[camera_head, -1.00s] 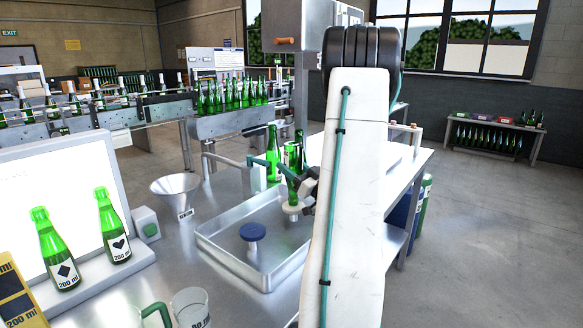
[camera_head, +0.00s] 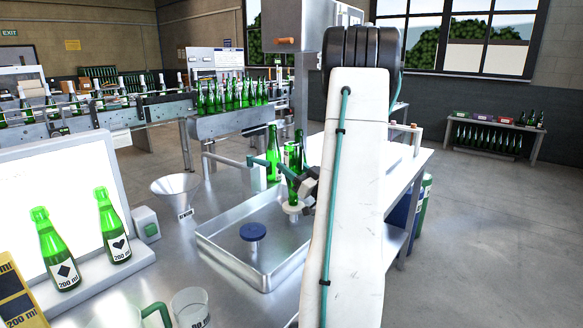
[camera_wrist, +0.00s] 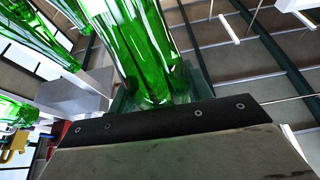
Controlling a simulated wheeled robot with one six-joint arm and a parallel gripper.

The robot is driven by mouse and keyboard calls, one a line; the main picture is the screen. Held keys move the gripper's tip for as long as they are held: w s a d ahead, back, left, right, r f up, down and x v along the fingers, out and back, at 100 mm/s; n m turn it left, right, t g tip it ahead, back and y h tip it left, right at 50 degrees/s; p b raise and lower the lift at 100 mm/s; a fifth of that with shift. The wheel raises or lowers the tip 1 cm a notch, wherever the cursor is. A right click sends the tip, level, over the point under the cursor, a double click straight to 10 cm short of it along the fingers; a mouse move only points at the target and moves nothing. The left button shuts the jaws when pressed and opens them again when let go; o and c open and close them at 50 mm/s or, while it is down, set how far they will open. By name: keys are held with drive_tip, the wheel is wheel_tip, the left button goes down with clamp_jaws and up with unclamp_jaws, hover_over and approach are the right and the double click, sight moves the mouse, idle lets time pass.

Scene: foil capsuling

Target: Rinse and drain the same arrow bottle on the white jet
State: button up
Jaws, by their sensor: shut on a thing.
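My gripper (camera_head: 290,172) is shut on a green glass bottle (camera_head: 293,187) over the right part of the metal tray. The bottle is upside down, its neck end just over the white jet (camera_head: 293,209); I cannot tell whether they touch. In the wrist view the bottle (camera_wrist: 140,45) rises from between the teal finger pads, and its label mark cannot be read. A blue jet (camera_head: 253,232) stands free in the left part of the tray (camera_head: 222,252).
Another green bottle (camera_head: 272,150) stands behind the held one. A funnel (camera_head: 176,190) is left of the tray. Two labelled bottles, a diamond one (camera_head: 60,255) and a heart one (camera_head: 113,232), stand before a white panel. A glass beaker (camera_head: 190,308) is in front.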

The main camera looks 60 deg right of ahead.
sight(292, 156)
drive_tip(key=shift+r, duration=0.1)
idle(0.5)
drive_tip(key=shift+r, duration=1.45)
idle(3.0)
drive_tip(key=s+r, duration=0.6)
drive_tip(key=shift+a, duration=0.3)
idle(0.6)
